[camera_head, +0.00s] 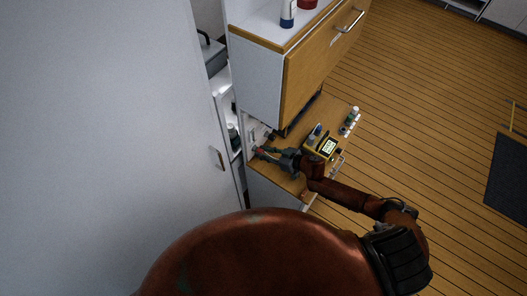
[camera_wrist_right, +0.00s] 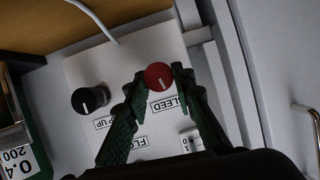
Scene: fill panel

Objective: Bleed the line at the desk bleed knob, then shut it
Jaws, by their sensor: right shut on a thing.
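The red bleed knob (camera_wrist_right: 158,77) sits on a white panel (camera_wrist_right: 85,70) in the right wrist view, with a white pointer line on its face and a partly hidden label ending in "LEED" beside it. My right gripper (camera_wrist_right: 159,74) has its green fingertips closed on both sides of the knob. In the head view the right gripper (camera_head: 262,153) reaches left over the desk (camera_head: 268,178) to the panel by the cabinet. The knob is too small there to make out well. My left gripper is in neither view.
A black knob (camera_wrist_right: 90,98) is left of the red one, with a label ending in "P UP". A yellow device with a display (camera_head: 326,147) and small bottles (camera_head: 351,116) stand on the desk. A drawer cabinet (camera_head: 310,70) rises behind; a white door (camera_head: 110,120) fills the left.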

